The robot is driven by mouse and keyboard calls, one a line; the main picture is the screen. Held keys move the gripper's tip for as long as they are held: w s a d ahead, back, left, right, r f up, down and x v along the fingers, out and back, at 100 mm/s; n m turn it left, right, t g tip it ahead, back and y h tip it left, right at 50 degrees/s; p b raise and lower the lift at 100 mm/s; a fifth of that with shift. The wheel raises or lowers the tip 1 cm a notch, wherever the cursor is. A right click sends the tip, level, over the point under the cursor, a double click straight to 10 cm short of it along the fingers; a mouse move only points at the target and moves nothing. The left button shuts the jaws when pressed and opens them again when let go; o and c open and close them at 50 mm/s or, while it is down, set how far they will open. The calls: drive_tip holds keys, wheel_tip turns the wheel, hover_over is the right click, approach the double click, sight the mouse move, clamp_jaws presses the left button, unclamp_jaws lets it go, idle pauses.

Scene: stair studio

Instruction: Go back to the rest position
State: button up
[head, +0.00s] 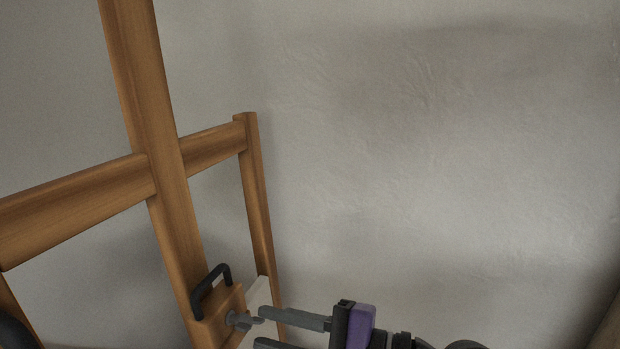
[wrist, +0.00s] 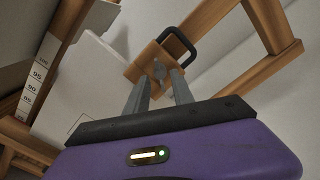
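My gripper (head: 260,328) is at the bottom of the head view, beside a wooden block (head: 216,318) on the easel's upright. Its two grey fingers are apart, with nothing held between them.
The wooden easel (head: 160,170) fills the left of the head view. A black handle (head: 209,287) tops the block. A pale panel (wrist: 85,85) and a numbered scale (wrist: 38,78) show in the wrist view. A plain grey wall (head: 430,150) lies behind.

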drive_tip(key=shift+x, duration=0.95)
drive_tip(key=shift+c, duration=0.4)
clamp_jaws()
drive_tip(key=shift+r+p, duration=0.1)
drive_tip(key=shift+p, duration=0.45)
